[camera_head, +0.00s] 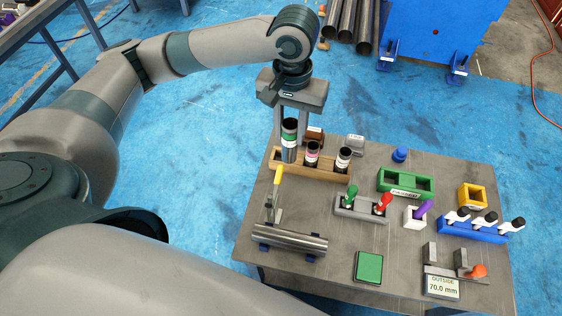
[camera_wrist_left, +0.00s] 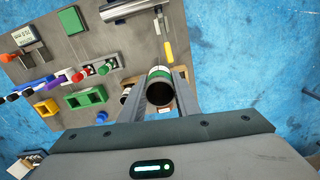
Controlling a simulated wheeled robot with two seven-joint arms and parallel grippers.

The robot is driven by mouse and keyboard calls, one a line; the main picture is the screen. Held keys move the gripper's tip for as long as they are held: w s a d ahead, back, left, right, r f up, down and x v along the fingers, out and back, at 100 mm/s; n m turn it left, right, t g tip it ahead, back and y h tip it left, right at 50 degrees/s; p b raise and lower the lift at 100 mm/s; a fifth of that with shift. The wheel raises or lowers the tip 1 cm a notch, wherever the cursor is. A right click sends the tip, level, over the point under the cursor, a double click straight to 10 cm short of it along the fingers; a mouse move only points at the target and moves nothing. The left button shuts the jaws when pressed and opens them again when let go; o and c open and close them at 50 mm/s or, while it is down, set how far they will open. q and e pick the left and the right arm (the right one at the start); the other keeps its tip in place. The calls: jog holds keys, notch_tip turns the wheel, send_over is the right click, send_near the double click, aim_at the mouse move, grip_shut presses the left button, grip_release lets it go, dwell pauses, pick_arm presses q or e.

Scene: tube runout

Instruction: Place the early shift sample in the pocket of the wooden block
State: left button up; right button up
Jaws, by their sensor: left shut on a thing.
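My left gripper (camera_head: 292,112) reaches down from above and is shut on a dark-topped metal tube with a green band (camera_head: 289,142). The tube is upright in the head view, at the left end of the wooden block (camera_head: 330,174). I cannot tell whether its lower end is inside a pocket or just above or behind the block. The left wrist view shows the held tube's open end (camera_wrist_left: 159,92) between the fingers. The label text is unreadable. My right gripper is not in view.
On the grey table (camera_head: 380,237) are a yellow-handled tool (camera_head: 277,182), a metal cylinder (camera_head: 290,238), a green-and-red-handled rack (camera_head: 362,206), a green block (camera_head: 405,183), a blue rack (camera_head: 474,228) and a green square (camera_head: 368,267). A brown labelled item (camera_head: 314,135) stands behind the tubes.

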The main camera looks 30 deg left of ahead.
pick_arm(q)
jog(key=w+a+f+n+p, duration=0.4)
jog(key=w+a+f+n, duration=0.3)
jog(key=n, duration=0.7)
notch_tip(320, 180, down, 3)
jog(key=shift+w+a+f+n+p, duration=0.15)
jog(key=shift+w+n+p, duration=0.25)
jog(key=shift+w, duration=0.75)
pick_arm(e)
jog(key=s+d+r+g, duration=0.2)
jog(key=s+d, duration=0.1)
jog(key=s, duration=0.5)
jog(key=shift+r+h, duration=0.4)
pick_arm(q)
notch_tip(320, 180, down, 6)
jog(key=p, duration=0.1)
jog(key=shift+f, duration=0.15)
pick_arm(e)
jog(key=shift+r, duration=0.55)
pick_arm(q)
jog(key=shift+f, duration=0.1)
jog(key=shift+f+p, duration=0.35)
jog(key=shift+f, duration=1.4)
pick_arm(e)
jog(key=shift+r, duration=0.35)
pick_arm(q)
jog(key=shift+f, duration=0.1)
